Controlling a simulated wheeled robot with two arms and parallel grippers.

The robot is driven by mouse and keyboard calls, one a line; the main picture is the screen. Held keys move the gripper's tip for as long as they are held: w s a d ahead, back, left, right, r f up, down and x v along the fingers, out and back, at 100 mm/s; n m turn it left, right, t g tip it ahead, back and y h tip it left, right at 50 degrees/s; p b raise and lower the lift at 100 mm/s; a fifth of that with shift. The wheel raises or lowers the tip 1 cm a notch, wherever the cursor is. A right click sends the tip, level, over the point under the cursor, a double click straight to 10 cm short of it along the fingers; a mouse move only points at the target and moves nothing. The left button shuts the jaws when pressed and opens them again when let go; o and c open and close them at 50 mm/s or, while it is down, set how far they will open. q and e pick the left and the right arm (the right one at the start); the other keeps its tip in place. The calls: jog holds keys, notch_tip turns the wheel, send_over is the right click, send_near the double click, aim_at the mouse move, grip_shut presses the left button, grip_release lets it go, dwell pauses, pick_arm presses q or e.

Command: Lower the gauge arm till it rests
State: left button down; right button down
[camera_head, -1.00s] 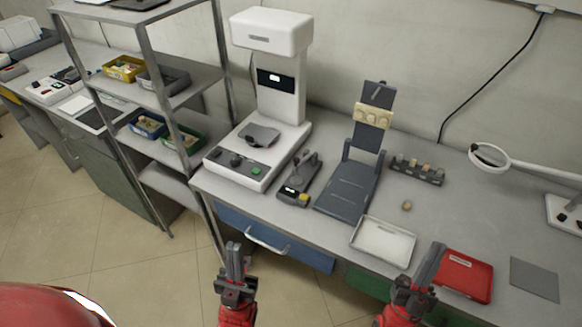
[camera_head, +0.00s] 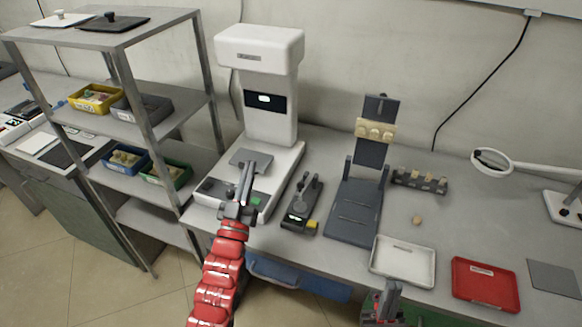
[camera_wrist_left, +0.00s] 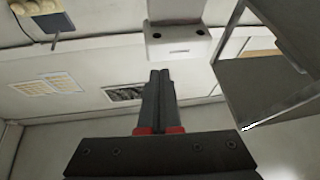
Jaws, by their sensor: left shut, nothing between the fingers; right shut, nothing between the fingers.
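A small dark gauge (camera_head: 300,217) with a lit display and a yellow block at its front right corner stands on the bench, between the white machine and the dark stand. Its thin arm (camera_head: 304,188) sits on the rear part; I cannot tell how far it is raised. My left gripper (camera_head: 248,168) is shut and empty, in front of the white machine's base and left of the gauge, apart from it. Its closed fingers (camera_wrist_left: 160,76) point upward in the left wrist view. My right gripper (camera_head: 391,288) is shut and empty, low at the bench's front edge.
The tall white machine (camera_head: 268,120) stands behind my left gripper; a metal shelf rack (camera_head: 205,60) is to the left. A dark upright stand (camera_head: 355,212) is right of the gauge. A white tray (camera_head: 403,262) and red tray (camera_head: 485,284) lie to the right.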

pick_arm(q)
jog(key=w+d+r+m+g+h+p, duration=0.1)
jog(key=w+d+r+g+p, duration=0.25)
jog(key=d+g+p, duration=0.2)
jog(key=m+g+y+p, duration=0.1)
jog(key=m+g+p, duration=0.1)
jog(key=g+p, duration=0.35)
send_over(298, 193)
jog(key=w+b, duration=0.1)
jog(key=b, duration=0.1)
jog(key=shift+g, duration=0.5)
notch_tip(298, 193, down, 7)
jog(key=shift+w+d+r, duration=0.15)
jog(key=shift+r, duration=0.05)
jog(key=f, duration=0.1)
jog(key=s+f+p, duration=0.1)
jog(key=shift+f+p, duration=0.3)
jog(key=shift+s+a+f, duration=0.2)
jog(key=shift+f, duration=0.5)
